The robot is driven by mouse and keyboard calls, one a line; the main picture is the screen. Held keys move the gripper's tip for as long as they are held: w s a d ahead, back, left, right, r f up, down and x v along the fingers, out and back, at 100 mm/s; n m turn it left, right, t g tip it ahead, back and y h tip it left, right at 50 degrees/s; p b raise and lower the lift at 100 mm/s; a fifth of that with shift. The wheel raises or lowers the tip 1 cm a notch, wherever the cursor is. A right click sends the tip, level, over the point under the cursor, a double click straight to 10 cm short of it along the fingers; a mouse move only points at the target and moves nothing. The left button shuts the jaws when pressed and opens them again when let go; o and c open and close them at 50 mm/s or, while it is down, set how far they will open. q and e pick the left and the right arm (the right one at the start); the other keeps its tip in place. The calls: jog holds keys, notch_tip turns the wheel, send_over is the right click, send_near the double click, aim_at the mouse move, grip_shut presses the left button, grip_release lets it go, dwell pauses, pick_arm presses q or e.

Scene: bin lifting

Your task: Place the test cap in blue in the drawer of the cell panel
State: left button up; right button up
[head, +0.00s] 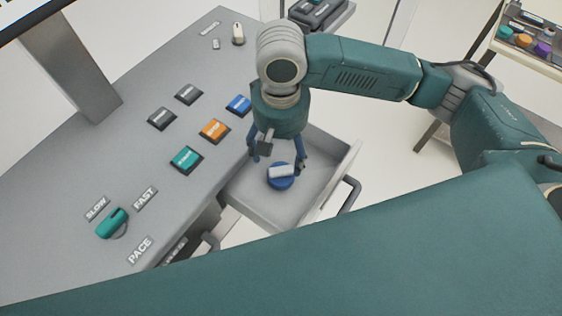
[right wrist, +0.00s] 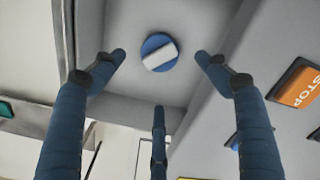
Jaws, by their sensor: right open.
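The blue test cap (head: 281,182), a round blue disc with a white bar across its top, lies on the floor of the open drawer (head: 240,203). In the right wrist view the cap (right wrist: 159,53) sits between the spread fingertips, with clear drawer floor around it. My right gripper (head: 277,164) points down into the drawer above the cap. Its blue fingers are open and hold nothing. The drawer juts out from the front of the grey cell panel (head: 150,185). My left gripper is not in view.
The panel top carries teal (head: 187,159), orange (head: 214,130), blue (head: 239,105) and grey buttons, plus a teal pace knob (head: 111,223). The drawer's dark handle (head: 350,195) sticks out at its front. A shelf (head: 530,45) with coloured caps stands at the upper right.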

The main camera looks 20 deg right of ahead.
jog(key=shift+r, duration=1.55)
